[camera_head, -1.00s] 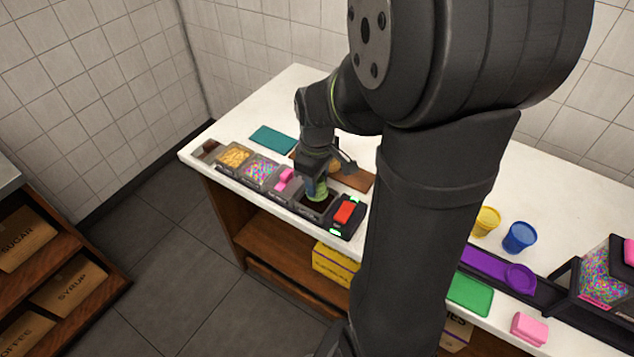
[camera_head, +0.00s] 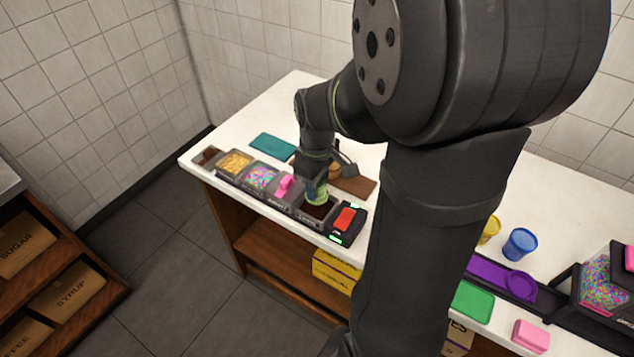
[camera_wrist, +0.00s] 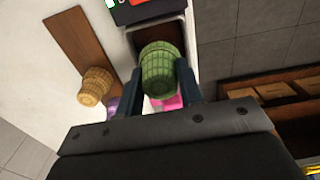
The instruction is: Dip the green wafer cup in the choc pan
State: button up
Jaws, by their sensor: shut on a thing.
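My gripper (camera_wrist: 160,90) is shut on the green wafer cup (camera_wrist: 162,68), with one finger on each side of it. In the head view the green cup (camera_head: 317,191) hangs below my gripper (camera_head: 316,180), over the choc pan (camera_head: 319,209). The pan is the dark-filled container beside the device with the red top. In the wrist view the choc pan (camera_wrist: 159,30) shows only partly, behind the cup. I cannot tell whether the cup's lower end touches the chocolate.
Pans of pink, sprinkle (camera_head: 262,177) and yellow (camera_head: 235,162) toppings stand in a row to the left. A red-topped device (camera_head: 346,220) is just right. A tan wafer cup (camera_wrist: 95,86) stands on a brown board (camera_wrist: 80,48). A teal mat (camera_head: 272,145) lies behind the row.

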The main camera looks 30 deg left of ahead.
jog(key=shift+r, duration=2.3)
jog(key=w+d+f+m, duration=0.2)
jog(key=w+d+m, duration=0.2)
jog(key=w+d, duration=0.2)
jog(key=w+d+f+m, duration=0.2)
jog(key=w+d+m, duration=0.2)
jog(key=w+d, duration=0.2)
jog(key=w+d+f+m, duration=0.2)
jog(key=w+d+m, duration=0.3)
jog(key=w, duration=0.3)
jog(key=shift+d+f, duration=0.3)
jog(key=shift+d, duration=0.25)
jog(key=w+d+f+m, duration=0.1)
jog(key=d, duration=0.2)
jog(key=w+d+f+m, duration=0.1)
jog(key=w+d+m, duration=0.1)
jog(key=d, duration=0.2)
jog(key=w+d+f+m, duration=0.1)
jog(key=d+m, duration=0.1)
jog(key=d, duration=0.1)
jog(key=shift+w+d, duration=0.15)
jog(key=shift+d, duration=0.15)
